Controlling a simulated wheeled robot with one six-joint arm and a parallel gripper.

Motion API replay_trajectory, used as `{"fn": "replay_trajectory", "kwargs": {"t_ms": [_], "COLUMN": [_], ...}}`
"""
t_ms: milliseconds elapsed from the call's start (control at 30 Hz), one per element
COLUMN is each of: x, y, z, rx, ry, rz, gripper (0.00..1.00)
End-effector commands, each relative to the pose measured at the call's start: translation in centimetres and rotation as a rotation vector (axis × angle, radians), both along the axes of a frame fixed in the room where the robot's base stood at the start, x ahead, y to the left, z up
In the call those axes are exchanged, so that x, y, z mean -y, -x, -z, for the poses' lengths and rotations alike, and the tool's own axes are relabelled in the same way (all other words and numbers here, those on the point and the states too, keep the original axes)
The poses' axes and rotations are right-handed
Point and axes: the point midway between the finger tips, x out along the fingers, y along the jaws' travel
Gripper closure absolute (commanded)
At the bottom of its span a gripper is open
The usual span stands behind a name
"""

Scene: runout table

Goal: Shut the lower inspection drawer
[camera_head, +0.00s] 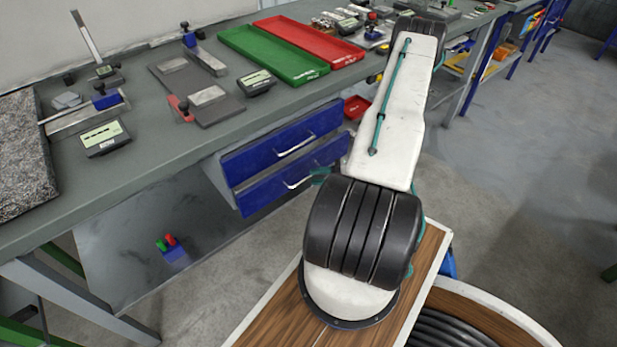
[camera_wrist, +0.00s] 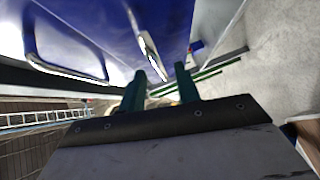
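The lower inspection drawer (camera_head: 262,192) is the lower of two blue drawers under the table. Its front seems to stand slightly proud of the upper one; how far is hard to tell. Its pale handle (camera_head: 301,181) also shows in the wrist view (camera_wrist: 149,52), just beyond my fingertips. My gripper (camera_wrist: 161,75) has two dark green fingers set apart, with nothing clearly held between them. They point at the lower drawer's blue front (camera_wrist: 115,15). Whether they touch the handle cannot be told. In the head view my arm hides most of the gripper; a teal bit shows beside the lower handle.
The closed-looking upper drawer (camera_head: 245,160) is directly above, its handle (camera_wrist: 60,62) at left in the wrist view. The table (camera_head: 180,150) carries a green tray (camera_head: 275,55), a red tray (camera_head: 310,42) and gauges. Small coloured items (camera_head: 172,247) lie below.

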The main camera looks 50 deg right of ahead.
Motion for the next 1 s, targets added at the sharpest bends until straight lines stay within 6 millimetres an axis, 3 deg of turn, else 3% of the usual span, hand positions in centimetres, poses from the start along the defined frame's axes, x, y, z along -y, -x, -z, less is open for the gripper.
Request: {"fn": "replay_trajectory", "kwargs": {"t_ms": [233, 567, 700, 1000], "x": [-1.7, -2.0, -2.0, -1.6], "y": [-2.7, -3.1, -3.1, -4.2], "z": [0.5, 0.5, 0.5, 0.5], "rx": [0.001, 0.000, 0.001, 0.000], "ry": [0.000, 0.002, 0.001, 0.003], "rz": [-0.002, -0.001, -0.001, -0.002], "gripper": [0.67, 0.67, 1.00, 1.00]}}
